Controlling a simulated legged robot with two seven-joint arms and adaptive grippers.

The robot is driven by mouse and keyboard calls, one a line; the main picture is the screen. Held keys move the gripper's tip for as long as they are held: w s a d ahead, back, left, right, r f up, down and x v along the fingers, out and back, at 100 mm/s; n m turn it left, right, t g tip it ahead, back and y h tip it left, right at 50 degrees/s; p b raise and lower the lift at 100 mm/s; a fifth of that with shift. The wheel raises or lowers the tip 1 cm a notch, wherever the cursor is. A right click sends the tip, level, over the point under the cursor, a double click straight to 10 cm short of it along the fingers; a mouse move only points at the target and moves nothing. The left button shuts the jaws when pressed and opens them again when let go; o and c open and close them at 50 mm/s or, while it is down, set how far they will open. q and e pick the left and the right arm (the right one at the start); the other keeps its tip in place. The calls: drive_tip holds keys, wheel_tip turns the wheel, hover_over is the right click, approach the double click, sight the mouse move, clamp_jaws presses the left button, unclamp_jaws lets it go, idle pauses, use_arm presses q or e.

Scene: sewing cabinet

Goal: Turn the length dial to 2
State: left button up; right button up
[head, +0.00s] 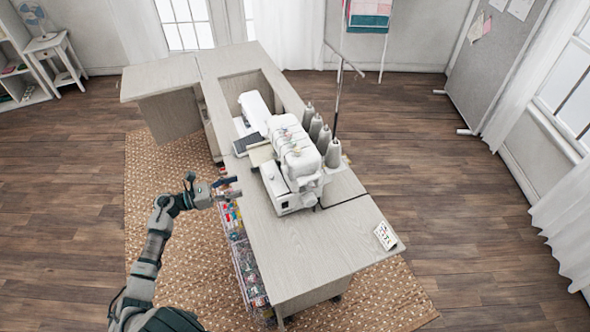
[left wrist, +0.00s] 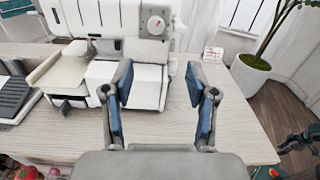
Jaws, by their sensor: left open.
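The white sewing machine with thread cones (head: 295,160) stands on the wooden cabinet top. In the left wrist view, a round white dial with a red mark (left wrist: 156,25) is on its side; its numbers are too small to read, and I cannot confirm it is the length dial. My left gripper (head: 232,187) is beside the cabinet's left edge, apart from the machine. In the left wrist view its two blue-padded fingers (left wrist: 158,80) are open and empty, below the dial in the picture. A dark jointed part at that view's right edge may be my right gripper; its fingers are unclear.
A second white machine (head: 255,110) stands behind. A small white card (head: 385,236) lies near the cabinet's (head: 310,255) front right corner. Drawers of colourful supplies (head: 245,262) are under the left edge. The near end of the top is clear. A potted plant (left wrist: 252,70) stands beyond.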

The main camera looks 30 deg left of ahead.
use_arm(q)
drive_tip(key=p, duration=0.1)
approach(282, 170)
drive_tip(key=p+x, duration=0.1)
drive_tip(key=x, duration=0.8)
drive_tip(key=shift+d+f+p, duration=0.1)
drive_tip(key=shift+d+p, duration=0.05)
drive_tip(key=shift+p, duration=0.2)
drive_tip(key=shift+a+f, duration=0.1)
drive_tip(key=shift+a, duration=0.4)
drive_tip(key=c, duration=0.3)
drive_tip(key=shift+s, duration=0.15)
drive_tip(key=c, duration=0.8)
drive_tip(key=shift+d, duration=0.3)
clamp_jaws()
use_arm(e)
drive_tip(key=s+f, duration=0.1)
drive_tip(key=s, duration=0.6)
drive_tip(key=shift+s+d+f, duration=0.2)
drive_tip(key=shift+d+f, duration=0.05)
drive_tip(key=shift+d, duration=0.15)
